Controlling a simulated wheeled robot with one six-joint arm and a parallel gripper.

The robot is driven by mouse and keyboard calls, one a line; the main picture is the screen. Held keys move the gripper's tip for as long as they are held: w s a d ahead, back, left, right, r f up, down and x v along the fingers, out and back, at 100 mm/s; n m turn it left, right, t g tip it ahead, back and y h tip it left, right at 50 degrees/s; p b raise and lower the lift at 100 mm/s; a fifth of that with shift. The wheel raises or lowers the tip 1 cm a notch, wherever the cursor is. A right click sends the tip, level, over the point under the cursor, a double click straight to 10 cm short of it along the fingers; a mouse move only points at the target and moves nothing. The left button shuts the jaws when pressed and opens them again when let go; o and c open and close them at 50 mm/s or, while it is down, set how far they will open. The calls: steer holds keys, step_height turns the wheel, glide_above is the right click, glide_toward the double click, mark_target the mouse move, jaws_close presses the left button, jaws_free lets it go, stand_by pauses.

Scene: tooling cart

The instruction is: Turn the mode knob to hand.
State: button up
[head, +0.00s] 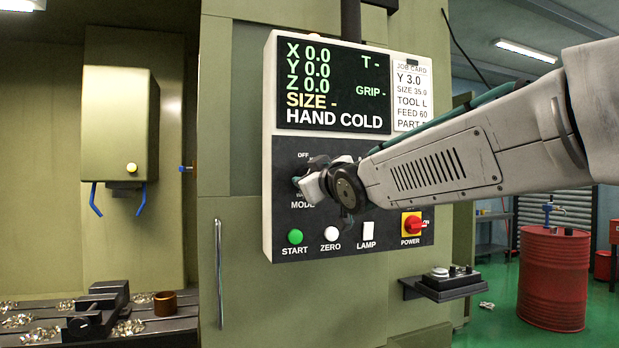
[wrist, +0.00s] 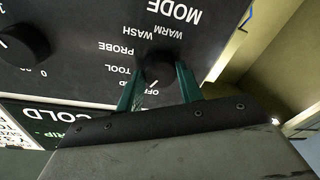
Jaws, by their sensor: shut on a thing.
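The mode knob (wrist: 157,64) is a round black knob on the dark control panel, seen upside down in the wrist view. The labels OFF, TOOL, PROBE, WARM and WASH stand around it. My gripper (wrist: 160,72) is shut on the knob, with one teal finger on each side. In the head view my gripper (head: 312,184) covers most of the knob, just above the MODE label.
A second black knob (wrist: 24,43) sits beside the mode knob. Below are the green START button (head: 295,236), the white ZERO button (head: 332,233), the LAMP switch (head: 368,229) and the red POWER switch (head: 412,224). A job card (head: 411,95) is right of the display.

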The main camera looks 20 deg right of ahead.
steer(key=shift+m, duration=0.7)
steer(key=o, duration=1)
steer(key=s, duration=0.5)
steer(key=s+d, duration=0.1)
steer(key=s, duration=0.1)
steer(key=shift+s+f, duration=0.3)
steer(key=shift+s, duration=0.05)
